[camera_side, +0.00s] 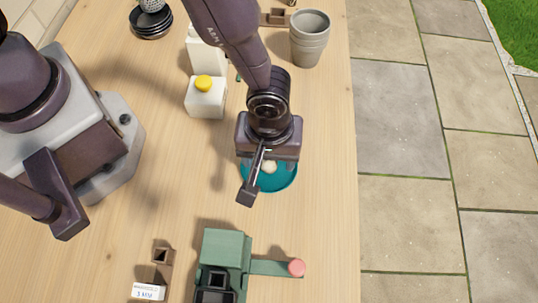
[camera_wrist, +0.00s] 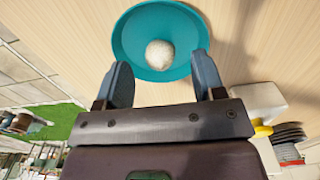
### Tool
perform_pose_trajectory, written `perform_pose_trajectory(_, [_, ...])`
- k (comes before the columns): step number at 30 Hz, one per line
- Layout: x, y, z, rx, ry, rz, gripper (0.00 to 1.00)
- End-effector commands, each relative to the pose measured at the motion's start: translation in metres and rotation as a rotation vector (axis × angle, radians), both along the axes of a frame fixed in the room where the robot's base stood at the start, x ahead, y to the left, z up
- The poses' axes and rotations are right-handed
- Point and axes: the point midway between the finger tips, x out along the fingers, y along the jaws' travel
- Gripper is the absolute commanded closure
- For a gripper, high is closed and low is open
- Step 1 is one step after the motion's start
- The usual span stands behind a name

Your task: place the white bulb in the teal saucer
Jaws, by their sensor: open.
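The white bulb (camera_side: 268,167) lies in the teal saucer (camera_side: 290,182) on the wooden table. In the wrist view the bulb (camera_wrist: 160,55) sits inside the saucer (camera_wrist: 128,40), a little toward the near side of its middle. My gripper (camera_side: 262,172) is above the saucer and hides its far part in the side view. In the wrist view my gripper (camera_wrist: 162,75) is open, with its two fingers apart on either side of the bulb. Nothing shows held between them. The exact height of the fingertips over the saucer is hard to tell.
A green device (camera_side: 225,252) with a pink knob stands in front. A white container with a yellow cap (camera_side: 205,98) stands behind left. Grey pots (camera_side: 310,40) and black saucers (camera_side: 152,25) are at the back. The table's right edge borders paving.

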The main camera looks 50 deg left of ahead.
Motion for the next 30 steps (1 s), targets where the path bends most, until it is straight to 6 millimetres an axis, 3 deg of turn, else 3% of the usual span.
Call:
perform_pose_trajectory(6, [0.001,0.000,0.034,-0.001,-0.003,0.002,0.37])
perform_pose_trajectory(10, [0.000,0.000,0.046,-0.001,-0.001,0.001,0.37])
perform_pose_trajectory(23, [0.000,0.000,0.049,0.001,0.001,-0.004,0.37])
perform_pose_trajectory(30, [-0.010,0.011,0.046,0.040,0.048,-0.243,0.37])
